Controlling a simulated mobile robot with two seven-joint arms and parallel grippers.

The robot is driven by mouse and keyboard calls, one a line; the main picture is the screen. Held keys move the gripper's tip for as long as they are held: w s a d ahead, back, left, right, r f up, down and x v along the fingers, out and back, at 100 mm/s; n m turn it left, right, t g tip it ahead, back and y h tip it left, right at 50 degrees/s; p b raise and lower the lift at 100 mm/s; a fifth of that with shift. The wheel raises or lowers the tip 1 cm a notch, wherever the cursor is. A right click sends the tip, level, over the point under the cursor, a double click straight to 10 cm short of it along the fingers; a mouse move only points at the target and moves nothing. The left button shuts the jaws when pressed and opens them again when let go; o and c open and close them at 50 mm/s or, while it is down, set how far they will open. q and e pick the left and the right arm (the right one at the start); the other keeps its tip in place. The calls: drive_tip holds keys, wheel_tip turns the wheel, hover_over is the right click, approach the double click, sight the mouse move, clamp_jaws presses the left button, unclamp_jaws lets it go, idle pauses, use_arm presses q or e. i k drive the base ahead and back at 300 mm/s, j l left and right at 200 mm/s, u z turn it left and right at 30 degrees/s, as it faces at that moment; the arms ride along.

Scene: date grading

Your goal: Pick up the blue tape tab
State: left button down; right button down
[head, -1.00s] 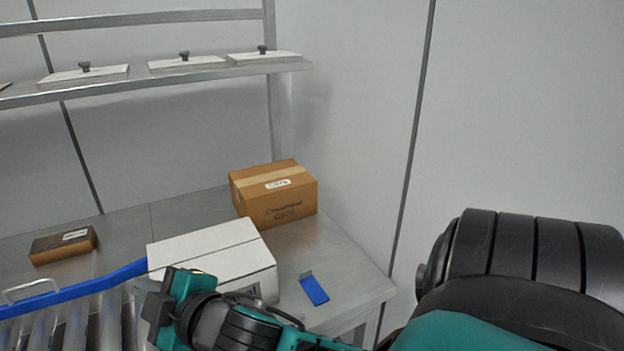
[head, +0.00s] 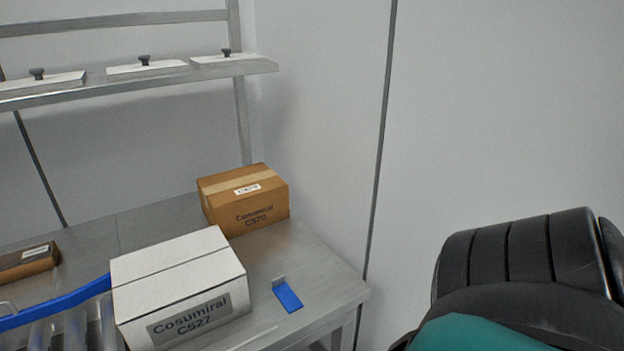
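The blue tape tab (head: 288,296) lies flat on the grey metal table (head: 318,270), near its right front edge. A small grey piece shows at the tab's back end. The tab is to the right of the white box and apart from it. Neither gripper is in the head view. A black and teal part of my own arm fills the lower right, and its gripper is out of the picture.
A white box (head: 180,275) stands left of the tab. A brown carton (head: 244,205) stands behind it. A conveyor with a blue rail (head: 60,302) is at the lower left. A shelf (head: 150,82) with several white lids hangs above. The table between carton and tab is clear.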

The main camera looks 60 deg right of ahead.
sight(291, 302)
drive_tip(key=l+z, duration=0.15)
drive_tip(key=z, duration=0.25)
drive_tip(key=l+z, duration=0.2)
drive_tip(key=z, duration=0.25)
drive_tip(key=i+l+z, duration=0.1)
drive_tip(key=z, duration=0.3)
